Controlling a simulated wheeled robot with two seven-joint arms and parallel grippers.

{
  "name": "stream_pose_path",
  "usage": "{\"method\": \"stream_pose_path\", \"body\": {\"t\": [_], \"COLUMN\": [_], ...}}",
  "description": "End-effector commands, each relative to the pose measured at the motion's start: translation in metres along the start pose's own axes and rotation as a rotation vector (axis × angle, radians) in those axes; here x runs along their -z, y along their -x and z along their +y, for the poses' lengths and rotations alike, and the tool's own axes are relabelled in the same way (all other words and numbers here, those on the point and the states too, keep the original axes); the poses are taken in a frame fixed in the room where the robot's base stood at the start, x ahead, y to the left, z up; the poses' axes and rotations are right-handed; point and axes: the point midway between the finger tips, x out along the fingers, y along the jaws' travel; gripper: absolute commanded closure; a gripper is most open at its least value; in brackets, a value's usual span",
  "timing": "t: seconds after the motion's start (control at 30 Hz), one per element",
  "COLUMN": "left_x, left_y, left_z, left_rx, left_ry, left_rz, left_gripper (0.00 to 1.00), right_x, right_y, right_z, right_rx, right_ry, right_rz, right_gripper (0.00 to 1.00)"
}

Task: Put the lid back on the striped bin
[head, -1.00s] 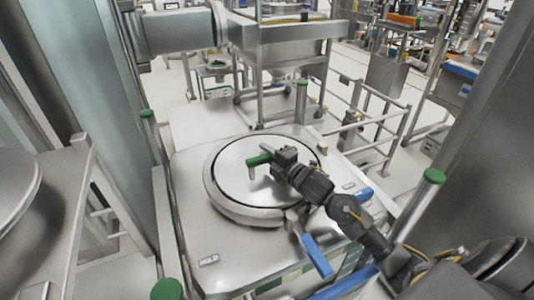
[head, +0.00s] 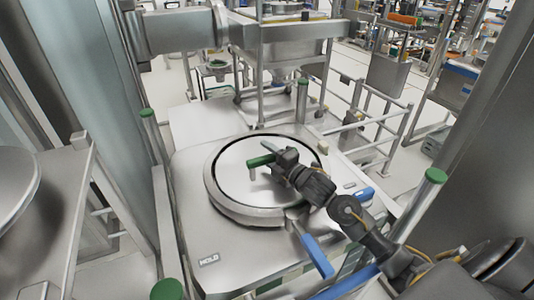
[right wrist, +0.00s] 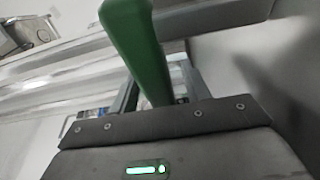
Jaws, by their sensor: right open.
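A round metal lid (head: 240,185) lies flat within a thick metal ring (head: 222,205) on a metal stand. A green handle (head: 262,160) stands up from the lid. My right gripper (head: 272,155) is at this handle, over the lid, with its jaws open. In the right wrist view the green handle (right wrist: 142,50) rises close in front of the gripper, between its fingers as far as I can tell. The fingertips are partly hidden. My left gripper is not in view.
Blue lever handles (head: 316,255) stick out at the stand's front right. Green-capped posts (head: 434,176) stand around the stand. A metal table (head: 60,215) is at the left. Metal rails (head: 380,125) and a wheeled frame (head: 285,95) stand behind.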

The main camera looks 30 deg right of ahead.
Motion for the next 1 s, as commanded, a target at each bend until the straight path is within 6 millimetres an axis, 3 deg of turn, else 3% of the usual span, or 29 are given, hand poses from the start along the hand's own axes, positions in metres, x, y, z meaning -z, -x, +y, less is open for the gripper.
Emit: {"method": "stream_pose_path", "body": {"t": [0.5, 0.7, 1.0], "left_x": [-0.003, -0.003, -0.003], "left_y": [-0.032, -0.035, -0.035], "left_z": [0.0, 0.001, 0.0], "left_rx": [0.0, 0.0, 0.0], "left_ry": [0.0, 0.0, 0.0], "left_rz": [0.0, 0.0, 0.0], "left_gripper": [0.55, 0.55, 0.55], "right_x": [0.0, 0.0, 0.0], "right_y": [0.089, 0.103, 0.104], "right_z": [0.0, 0.003, 0.004], "right_rx": [-0.007, -0.01, -0.01], "right_ry": [0.002, 0.001, 0.0], "right_rz": [0.001, 0.0, 0.0], "right_gripper": [0.53, 0.53, 0.53]}}
